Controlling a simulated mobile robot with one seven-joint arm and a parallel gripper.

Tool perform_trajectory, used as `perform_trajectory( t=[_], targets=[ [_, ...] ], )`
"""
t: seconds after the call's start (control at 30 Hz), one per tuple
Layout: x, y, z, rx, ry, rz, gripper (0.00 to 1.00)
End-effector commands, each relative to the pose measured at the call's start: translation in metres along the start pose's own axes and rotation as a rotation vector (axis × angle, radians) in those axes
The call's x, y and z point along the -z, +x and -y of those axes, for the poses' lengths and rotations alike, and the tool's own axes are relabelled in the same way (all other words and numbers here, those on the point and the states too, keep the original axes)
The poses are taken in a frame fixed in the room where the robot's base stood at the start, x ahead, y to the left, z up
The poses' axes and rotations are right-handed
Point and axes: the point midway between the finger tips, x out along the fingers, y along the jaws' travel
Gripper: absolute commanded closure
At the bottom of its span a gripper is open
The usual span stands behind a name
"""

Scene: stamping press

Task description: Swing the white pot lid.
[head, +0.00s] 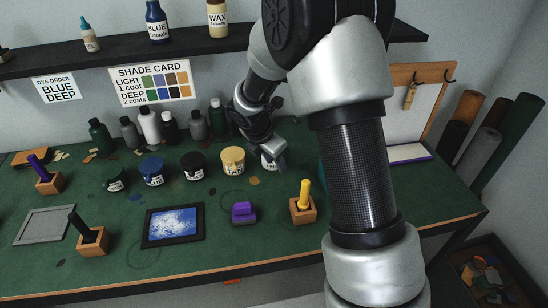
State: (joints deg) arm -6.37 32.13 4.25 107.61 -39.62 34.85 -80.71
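The white pot (268,164) stands at the right end of a row of dye pots on the green bench. Only part of its pale side shows, and its lid is mostly hidden behind my gripper. My gripper (277,158) is low over the white pot, with my arm reaching down from the upper right. I cannot tell whether it touches the lid, or whether its fingers are open or shut.
A yellow pot (232,160) stands close on the left, then black (194,166), blue (152,173) and green (115,180) pots. Bottles (150,126) stand behind. A purple block (243,212) and a yellow-handled tool in a wooden holder (303,208) are in front.

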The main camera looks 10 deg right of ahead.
Motion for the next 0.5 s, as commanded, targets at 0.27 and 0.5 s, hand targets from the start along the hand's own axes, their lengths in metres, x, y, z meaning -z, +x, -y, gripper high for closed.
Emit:
perform_trajectory(
  t=[0.27,0.5],
  targets=[
    [-0.002,-0.002,-0.003,-0.007,0.001,0.004,0.66],
    [-0.003,-0.030,-0.004,-0.013,0.002,0.005,0.66]
  ],
)
